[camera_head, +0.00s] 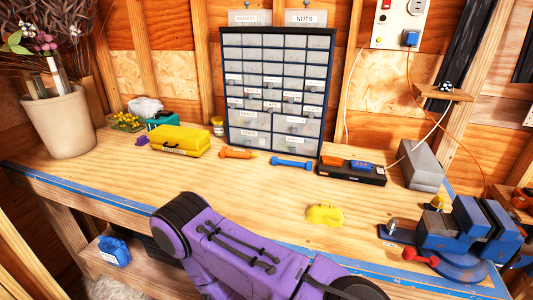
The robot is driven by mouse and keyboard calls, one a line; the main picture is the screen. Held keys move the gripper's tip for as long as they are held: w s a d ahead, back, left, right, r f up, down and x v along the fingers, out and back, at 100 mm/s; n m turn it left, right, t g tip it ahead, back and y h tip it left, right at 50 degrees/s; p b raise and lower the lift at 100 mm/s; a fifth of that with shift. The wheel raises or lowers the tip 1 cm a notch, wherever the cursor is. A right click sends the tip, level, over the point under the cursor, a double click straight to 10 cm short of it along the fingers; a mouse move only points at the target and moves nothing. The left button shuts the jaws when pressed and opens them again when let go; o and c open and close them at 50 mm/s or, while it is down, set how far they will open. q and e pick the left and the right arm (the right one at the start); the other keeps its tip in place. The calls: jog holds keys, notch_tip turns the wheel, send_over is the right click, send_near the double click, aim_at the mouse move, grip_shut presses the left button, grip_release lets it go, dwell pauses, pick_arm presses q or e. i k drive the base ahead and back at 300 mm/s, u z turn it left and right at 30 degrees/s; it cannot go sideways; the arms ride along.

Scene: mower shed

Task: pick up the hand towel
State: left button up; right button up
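No thing in the head view can be told for certain as a hand towel. A small crumpled yellow thing (325,214) lies on the wooden workbench (240,205), right of the middle and near the front edge. It may be cloth, but its material is hard to tell. Nothing touches it. Neither my left nor my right gripper shows in this view.
A drawer cabinet (277,90) stands at the back. A yellow case (180,140), an orange tool (238,154), a blue tool (291,163) and a black box (351,171) lie before it. A planter (60,122) stands left, a blue vise (465,235) right. The bench's middle is clear.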

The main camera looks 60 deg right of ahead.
aim_at(332, 215)
jog(key=i, duration=1.2)
jog(key=z, duration=2.35)
